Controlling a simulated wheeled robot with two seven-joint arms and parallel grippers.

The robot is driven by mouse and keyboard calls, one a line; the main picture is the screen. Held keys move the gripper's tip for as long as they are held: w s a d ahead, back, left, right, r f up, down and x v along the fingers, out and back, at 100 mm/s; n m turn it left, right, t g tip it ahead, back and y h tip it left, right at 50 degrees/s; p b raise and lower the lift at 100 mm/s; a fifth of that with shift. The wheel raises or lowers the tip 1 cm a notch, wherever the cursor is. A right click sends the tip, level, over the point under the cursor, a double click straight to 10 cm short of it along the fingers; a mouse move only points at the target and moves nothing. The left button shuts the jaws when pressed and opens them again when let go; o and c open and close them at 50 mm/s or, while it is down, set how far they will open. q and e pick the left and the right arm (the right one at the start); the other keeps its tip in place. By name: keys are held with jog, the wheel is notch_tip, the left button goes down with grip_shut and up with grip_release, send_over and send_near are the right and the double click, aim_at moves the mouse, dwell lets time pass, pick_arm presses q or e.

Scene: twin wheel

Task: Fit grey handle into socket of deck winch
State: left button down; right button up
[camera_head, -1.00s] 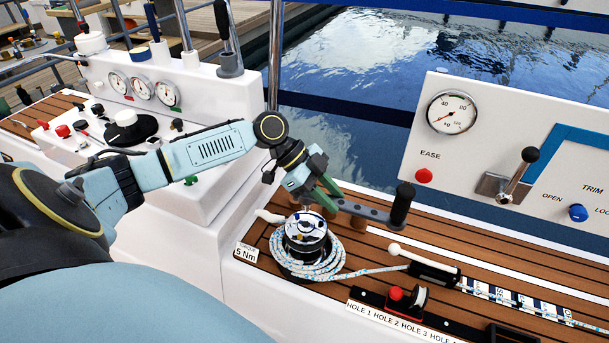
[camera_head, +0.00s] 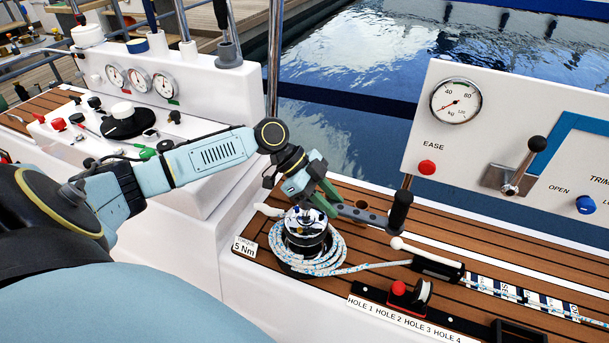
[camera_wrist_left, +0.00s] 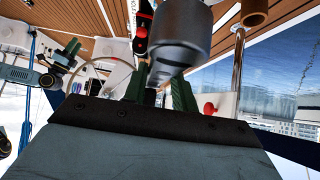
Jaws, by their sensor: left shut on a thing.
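The deck winch (camera_head: 305,238) stands on the teak deck, with blue-flecked white rope coiled around its drum. My left gripper (camera_head: 322,199) is above the winch top, its green fingers shut on the grey handle (camera_head: 362,213). The handle's arm lies nearly level and reaches right to an upright black grip (camera_head: 400,210). In the left wrist view, a large grey cylindrical part (camera_wrist_left: 180,38) shows beyond the green fingers (camera_wrist_left: 160,88).
A rope clutch (camera_head: 437,267) and a red-knobbed fitting (camera_head: 408,294) sit right of the winch, behind hole labels. A panel with a gauge (camera_head: 456,101) and lever (camera_head: 523,165) stands at right. A white gauge console (camera_head: 205,95) is at left. Water lies beyond.

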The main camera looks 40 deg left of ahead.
jog(key=shift+a+r, duration=0.1)
jog(key=shift+r, duration=0.25)
dwell(0.3)
jog(key=shift+f, duration=0.1)
jog(key=shift+f, duration=0.5)
pick_arm(q)
jog(key=shift+f, duration=0.1)
pick_arm(e)
jog(key=shift+r, duration=0.1)
jog(key=shift+w+r, duration=0.2)
jog(key=shift+r, duration=0.2)
jog(key=shift+s+d+f, duration=0.15)
jog(key=shift+d, duration=0.05)
